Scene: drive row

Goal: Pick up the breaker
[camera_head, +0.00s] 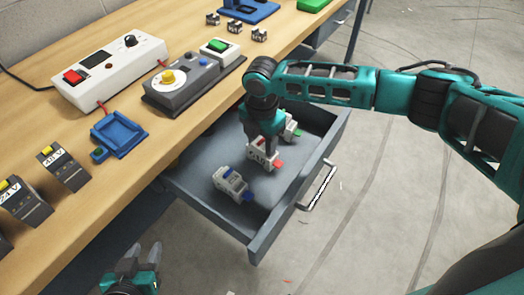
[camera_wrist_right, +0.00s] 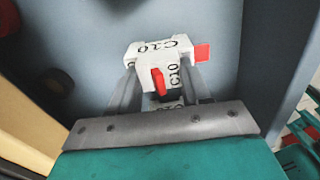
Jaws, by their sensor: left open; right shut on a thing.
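A breaker with a green tab (camera_head: 291,128) lies behind, partly hidden. My left gripper (camera_head: 138,262) is open and empty at the bottom left.
The open drawer (camera_head: 250,240) juts out from the wooden bench (camera_head: 105,205). The floor right of the drawer is clear.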

